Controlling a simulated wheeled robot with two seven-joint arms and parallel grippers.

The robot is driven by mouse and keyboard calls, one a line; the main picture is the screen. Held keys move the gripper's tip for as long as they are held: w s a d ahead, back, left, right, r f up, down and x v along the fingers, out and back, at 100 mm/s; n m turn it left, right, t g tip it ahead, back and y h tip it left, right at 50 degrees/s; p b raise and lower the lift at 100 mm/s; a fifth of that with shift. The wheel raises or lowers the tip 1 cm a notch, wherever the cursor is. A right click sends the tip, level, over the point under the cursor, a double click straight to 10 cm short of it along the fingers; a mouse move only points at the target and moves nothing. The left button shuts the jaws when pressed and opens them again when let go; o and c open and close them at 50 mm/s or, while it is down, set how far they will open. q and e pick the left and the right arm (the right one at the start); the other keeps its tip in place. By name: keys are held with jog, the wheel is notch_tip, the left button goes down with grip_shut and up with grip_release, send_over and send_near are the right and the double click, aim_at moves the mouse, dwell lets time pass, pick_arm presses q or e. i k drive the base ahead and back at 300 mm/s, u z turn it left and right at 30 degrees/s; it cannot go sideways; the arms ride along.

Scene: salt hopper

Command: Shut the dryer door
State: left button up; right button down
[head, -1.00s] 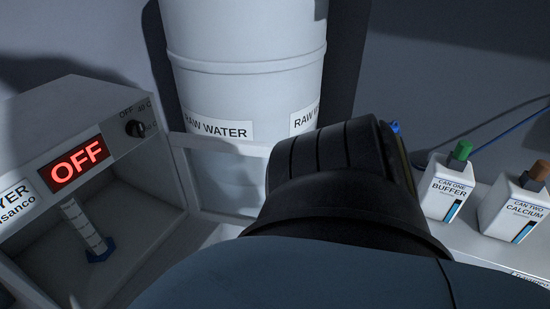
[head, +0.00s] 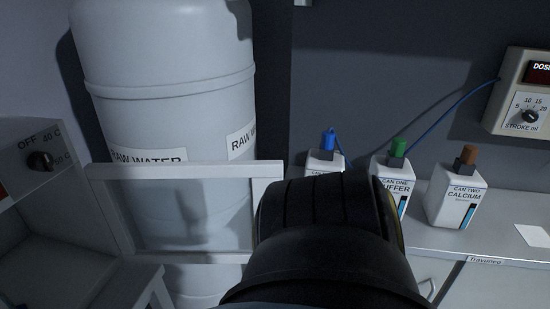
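The dryer (head: 73,155) is a pale box at the left edge of the head view, with a temperature knob (head: 40,161) on its upper front. The dryer door (head: 190,169) appears as a white frame with a clear pane. It stands open beside the dryer's right side, in front of the water drum, which shows through it. Its right end is partly hidden by a thick black arm part of mine in the foreground. I cannot see either gripper.
A tall white raw water drum (head: 165,50) stands behind the door. At right, a counter (head: 430,236) holds several small cans, including a buffer can (head: 396,185) and a calcium can (head: 458,201). A dosing box (head: 528,105) is on the wall.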

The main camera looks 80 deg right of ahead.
aim_at(263, 173)
jog(key=z, duration=0.25)
jog(key=k, duration=0.1)
jog(key=z, duration=0.65)
